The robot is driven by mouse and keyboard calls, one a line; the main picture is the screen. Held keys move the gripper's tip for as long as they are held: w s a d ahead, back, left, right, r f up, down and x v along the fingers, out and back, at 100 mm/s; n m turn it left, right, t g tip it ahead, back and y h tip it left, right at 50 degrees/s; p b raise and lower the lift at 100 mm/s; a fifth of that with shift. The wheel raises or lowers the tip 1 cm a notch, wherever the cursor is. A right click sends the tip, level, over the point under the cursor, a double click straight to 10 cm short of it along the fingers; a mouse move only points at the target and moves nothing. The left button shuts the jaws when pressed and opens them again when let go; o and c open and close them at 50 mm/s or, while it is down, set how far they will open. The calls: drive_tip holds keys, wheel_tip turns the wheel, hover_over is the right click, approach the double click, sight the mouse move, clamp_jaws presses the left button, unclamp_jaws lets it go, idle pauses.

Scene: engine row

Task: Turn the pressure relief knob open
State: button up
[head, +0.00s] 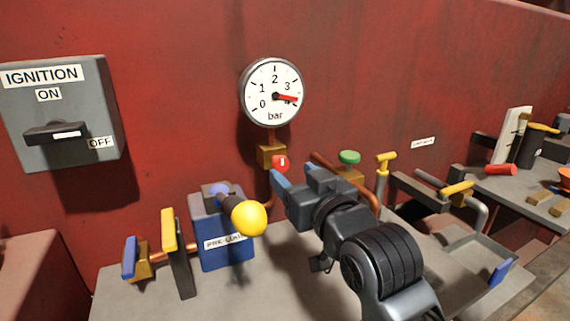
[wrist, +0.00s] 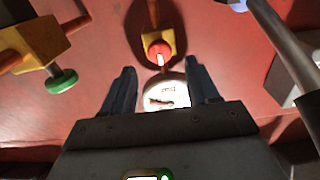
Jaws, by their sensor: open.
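A small red round knob (head: 281,163) with a white mark sits on a brass block (head: 266,155) below the pressure gauge (head: 273,93). The gauge's red needle points right, past the 3. The white mark looks roughly upright. My gripper (head: 297,174) is open and empty, its blue fingers pointing toward the wall just right of and below the knob. In the wrist view, which is upside down, the red knob (wrist: 158,48) lies just beyond and between the two fingertips, apart from both. The gauge face (wrist: 168,95) shows between the fingers.
A green knob (head: 349,157) on a brass fitting is close right of my gripper. Left stand a blue pump box (head: 225,255) and a yellow-balled lever (head: 249,217). A grey ignition box (head: 62,112) is on the red wall. Copper pipes run below the gauge.

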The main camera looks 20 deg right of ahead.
sight(282, 164)
drive_tip(key=shift+w, duration=2.55)
drive_tip(key=shift+c, duration=0.4)
drive_tip(key=c, duration=0.9)
